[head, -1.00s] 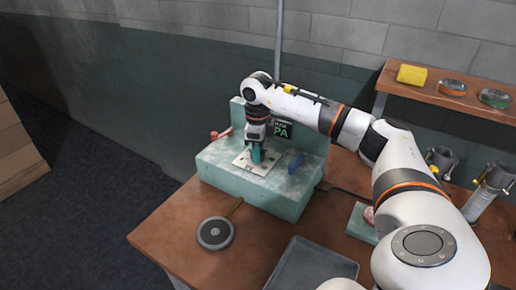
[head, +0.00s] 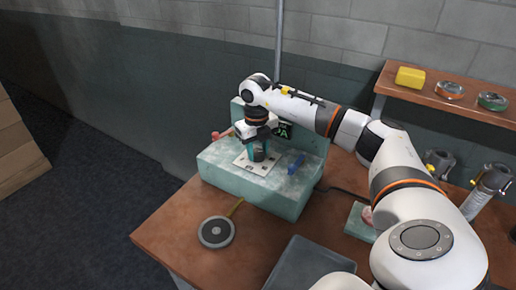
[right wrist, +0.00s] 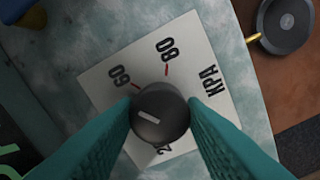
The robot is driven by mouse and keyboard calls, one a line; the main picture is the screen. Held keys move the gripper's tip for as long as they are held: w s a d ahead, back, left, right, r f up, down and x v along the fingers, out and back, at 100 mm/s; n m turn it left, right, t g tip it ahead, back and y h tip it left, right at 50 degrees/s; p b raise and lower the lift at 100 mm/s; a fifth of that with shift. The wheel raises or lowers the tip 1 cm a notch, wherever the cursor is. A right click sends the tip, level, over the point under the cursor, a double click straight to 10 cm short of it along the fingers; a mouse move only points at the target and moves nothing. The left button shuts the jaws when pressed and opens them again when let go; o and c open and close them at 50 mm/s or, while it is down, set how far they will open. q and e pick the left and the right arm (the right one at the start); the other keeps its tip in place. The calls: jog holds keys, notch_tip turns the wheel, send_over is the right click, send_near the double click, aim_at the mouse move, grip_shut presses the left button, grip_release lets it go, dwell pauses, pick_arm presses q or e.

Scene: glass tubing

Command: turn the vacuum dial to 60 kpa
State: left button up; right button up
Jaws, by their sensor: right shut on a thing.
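The vacuum dial (right wrist: 160,117) is a dark round knob on a white scale card (right wrist: 105,75), marked 60, 80 and KPA with red ticks. Its white pointer mark (right wrist: 148,117) lies toward the picture's left, below the 60 tick; the lower part of the scale is partly hidden by the knob and fingers. My right gripper (right wrist: 163,112) is shut on the knob, one teal finger on each side. In the head view the right gripper (head: 257,152) stands upright over the card (head: 246,163) and hides the knob. My left gripper is not in view.
The card lies on a teal block (head: 225,181) on a brown table (head: 180,235). A dark sign (head: 285,130) is behind the gripper, and a blue piece (head: 296,164) lies right. A round dark disc (head: 216,232) and a grey tray (head: 310,265) are in front.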

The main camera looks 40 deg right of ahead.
aim_at(256, 152)
jog(key=shift+r+m, duration=0.1)
jog(key=shift+m, duration=0.5)
jog(key=o, duration=1)
notch_tip(256, 152, up, 12)
jog(key=shift+w+a+f+b, duration=0.1)
jog(key=shift+a+b, duration=0.05)
jog(key=shift+b, duration=0.7)
